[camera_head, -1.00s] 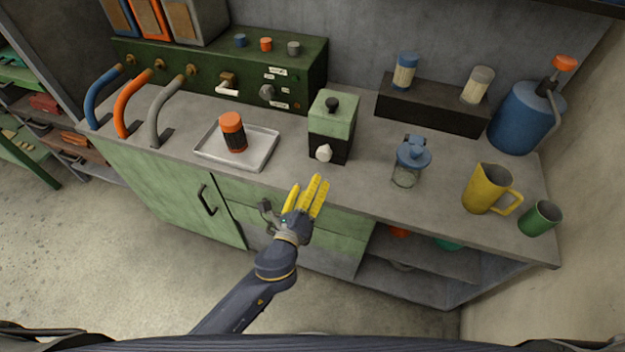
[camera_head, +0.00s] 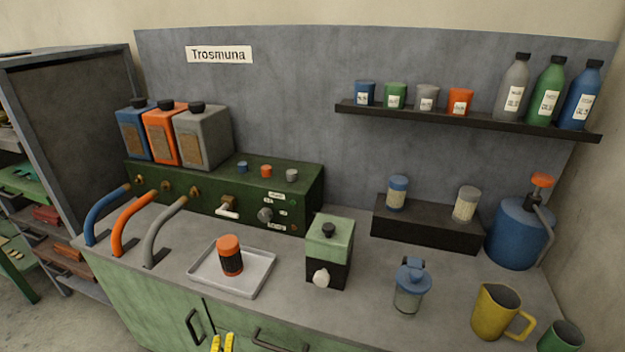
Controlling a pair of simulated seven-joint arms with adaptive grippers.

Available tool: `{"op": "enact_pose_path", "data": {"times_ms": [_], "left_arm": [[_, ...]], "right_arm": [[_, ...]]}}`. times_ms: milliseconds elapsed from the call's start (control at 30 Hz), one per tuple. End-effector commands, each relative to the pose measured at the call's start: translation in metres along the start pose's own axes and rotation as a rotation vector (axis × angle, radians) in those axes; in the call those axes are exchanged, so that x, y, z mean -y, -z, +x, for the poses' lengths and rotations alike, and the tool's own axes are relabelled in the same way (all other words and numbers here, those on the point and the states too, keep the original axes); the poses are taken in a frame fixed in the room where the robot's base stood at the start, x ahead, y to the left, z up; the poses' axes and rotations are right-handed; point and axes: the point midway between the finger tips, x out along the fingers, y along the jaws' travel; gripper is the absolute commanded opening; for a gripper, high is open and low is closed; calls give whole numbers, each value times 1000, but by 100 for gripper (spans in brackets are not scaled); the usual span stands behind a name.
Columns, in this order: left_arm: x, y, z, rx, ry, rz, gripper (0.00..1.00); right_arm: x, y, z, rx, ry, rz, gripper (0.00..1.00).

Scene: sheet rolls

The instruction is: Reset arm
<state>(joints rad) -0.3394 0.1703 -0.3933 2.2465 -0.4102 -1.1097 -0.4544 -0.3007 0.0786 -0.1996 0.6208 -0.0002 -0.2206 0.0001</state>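Only the yellow fingertips of my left gripper (camera_head: 222,343) show, at the bottom edge in front of the green cabinet doors. The rest of the gripper and its arm are cut off by the frame. The two tips stand close side by side, and I cannot tell how far apart they are or see anything between them. My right gripper is not in view.
The grey counter (camera_head: 370,325) holds a tray (camera_head: 262,278) with an orange-capped black jar (camera_head: 230,257), a green-black box (camera_head: 329,252), a blue-lidded jar (camera_head: 410,290), a yellow mug (camera_head: 495,312) and a green cup (camera_head: 562,338). Curved pipes (camera_head: 120,230) stand left.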

Motion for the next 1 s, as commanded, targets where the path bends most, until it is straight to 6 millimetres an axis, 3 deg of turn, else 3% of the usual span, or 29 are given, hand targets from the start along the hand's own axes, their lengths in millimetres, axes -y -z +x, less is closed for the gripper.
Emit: {"op": "enact_pose_path", "data": {"times_ms": [33,200,500,700,1000], "left_arm": [[-10,-22,-10,47,-51,-76,61],[-33,-70,-36,166,-166,-261,61],[-60,-121,-77,315,-284,-458,61],[-72,-145,-101,393,-334,-546,61],[-117,-131,-70,371,-390,-552,61]], "right_arm": [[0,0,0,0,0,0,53],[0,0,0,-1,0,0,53],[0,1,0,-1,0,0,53],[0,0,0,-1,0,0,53],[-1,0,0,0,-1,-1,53]]}}
